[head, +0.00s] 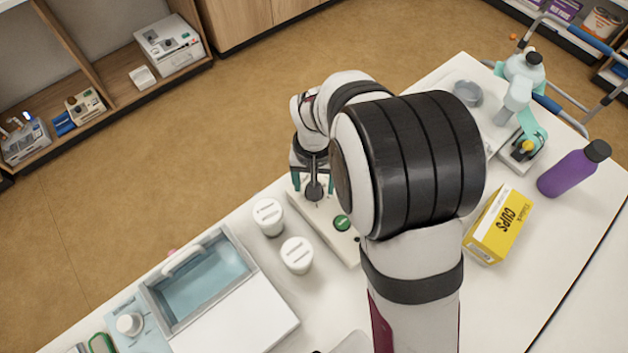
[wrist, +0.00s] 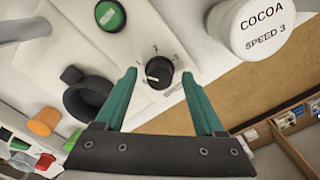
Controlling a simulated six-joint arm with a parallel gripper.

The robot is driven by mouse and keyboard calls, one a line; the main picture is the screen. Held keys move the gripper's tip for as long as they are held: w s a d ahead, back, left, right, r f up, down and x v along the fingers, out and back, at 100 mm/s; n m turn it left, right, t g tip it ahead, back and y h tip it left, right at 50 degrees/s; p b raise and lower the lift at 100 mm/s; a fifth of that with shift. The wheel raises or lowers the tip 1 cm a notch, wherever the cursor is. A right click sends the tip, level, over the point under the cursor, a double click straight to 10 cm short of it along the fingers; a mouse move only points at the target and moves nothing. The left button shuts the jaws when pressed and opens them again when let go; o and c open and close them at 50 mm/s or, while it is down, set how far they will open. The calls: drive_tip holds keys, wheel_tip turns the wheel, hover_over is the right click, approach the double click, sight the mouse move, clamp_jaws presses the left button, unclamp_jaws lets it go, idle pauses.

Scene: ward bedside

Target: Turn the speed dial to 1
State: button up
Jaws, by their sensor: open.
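The black speed dial (wrist: 159,71) sits on a pale panel (wrist: 150,35) in the wrist view. A white pointer mark on its face points to the lower left of the picture. A few small marks surround it; I cannot read their numbers. A green button (wrist: 110,15) is on the same panel, and it also shows in the head view (head: 342,222). My gripper (wrist: 159,75) has two teal fingers spread apart, one on each side of the dial. I cannot tell whether they touch it. In the head view my gripper (head: 313,187) points down at the panel, partly hidden by my arm.
A white canister labelled "COCOA SPEED 3" (wrist: 263,25) stands close to the panel. In the head view two white canisters (head: 268,216) (head: 297,255) stand left of it, then a grey basin (head: 205,268). A yellow cups box (head: 500,224) and purple bottle (head: 574,170) stand right.

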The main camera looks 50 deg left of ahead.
wheel_tip(320, 180, up, 16)
idle(0.3)
drive_tip(key=shift+d+f, duration=0.1)
drive_tip(key=w+d+r+m, duration=0.2)
drive_tip(key=d+m, duration=0.2)
drive_tip(key=d, duration=0.8)
drive_tip(key=w+d+r+m, duration=0.1)
drive_tip(key=d+m, duration=0.3)
drive_tip(key=d, duration=0.7)
drive_tip(key=s+d+f+m+y, duration=0.1)
drive_tip(key=s+d+f+m, duration=0.2)
drive_tip(key=s+d+m, duration=0.3)
drive_tip(key=s+d, duration=0.2)
drive_tip(key=d, duration=0.2)
drive_tip(key=shift+s+d+m+y, duration=0.15)
drive_tip(key=shift+s+m+y, duration=0.15)
drive_tip(key=shift+y, duration=0.1)
